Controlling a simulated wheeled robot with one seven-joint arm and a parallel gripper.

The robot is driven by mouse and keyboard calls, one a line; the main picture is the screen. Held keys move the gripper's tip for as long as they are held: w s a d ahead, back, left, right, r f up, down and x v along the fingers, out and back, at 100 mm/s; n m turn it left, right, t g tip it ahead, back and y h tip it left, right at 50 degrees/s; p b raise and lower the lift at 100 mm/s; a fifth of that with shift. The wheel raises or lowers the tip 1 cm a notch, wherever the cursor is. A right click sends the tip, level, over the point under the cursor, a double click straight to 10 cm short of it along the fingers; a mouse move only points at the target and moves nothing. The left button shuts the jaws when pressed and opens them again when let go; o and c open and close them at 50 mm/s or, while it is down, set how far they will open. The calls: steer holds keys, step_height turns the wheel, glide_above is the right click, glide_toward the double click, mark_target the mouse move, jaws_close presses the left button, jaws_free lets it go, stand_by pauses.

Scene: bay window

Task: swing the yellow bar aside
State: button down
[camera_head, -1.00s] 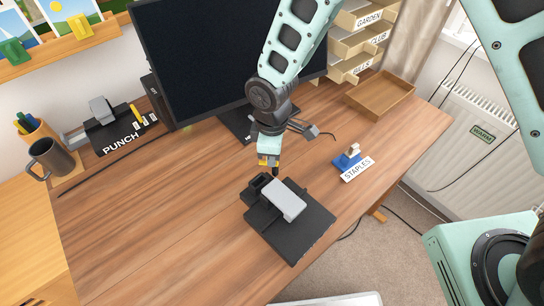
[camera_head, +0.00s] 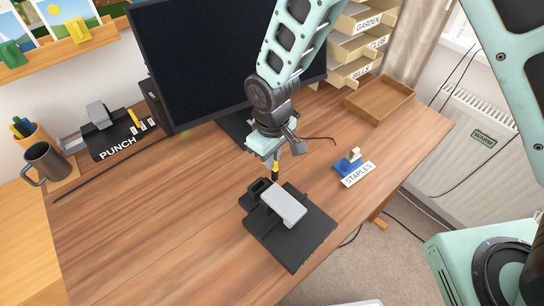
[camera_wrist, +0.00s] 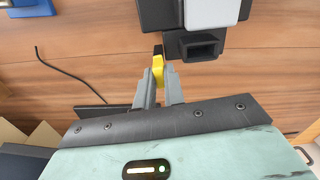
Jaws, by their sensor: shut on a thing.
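My gripper (camera_wrist: 159,88) is shut on a small yellow piece with a dark tip (camera_wrist: 157,66), which points away from the fingers. It also shows in the head view (camera_head: 275,167), just behind the dark socket at the rear of a black punch with a grey lever (camera_head: 284,205). I cannot tell whether its tip touches the punch. The punch's grey lever (camera_wrist: 212,12) and hollow dark block (camera_wrist: 194,46) show in the wrist view. Another short yellow bar (camera_head: 142,119) shows on the black PUNCH holder (camera_head: 120,141) at the left.
A monitor (camera_head: 215,60) rises behind my arm. A mug (camera_head: 47,161) stands at the left, an empty wooden tray (camera_head: 382,101) at the back right. The desk left of the punch is clear.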

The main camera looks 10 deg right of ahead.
stand_by(0.3)
steer(key=c, duration=1.5)
jaws_free()
step_height(320, 180, up, 18)
steer(key=shift+f+b, duration=0.25)
steer(key=shift+b, duration=0.5)
steer(key=shift+m+y, duration=0.3)
steer(key=shift+m, duration=0.3)
steer(key=s+d, duration=0.3)
steer(key=s, duration=0.3)
steer(key=s+d, duration=0.3)
steer(key=s, duration=0.3)
steer(key=s+d, duration=0.4)
steer(key=s, duration=0.3)
steer(key=shift+r, duration=0.3)
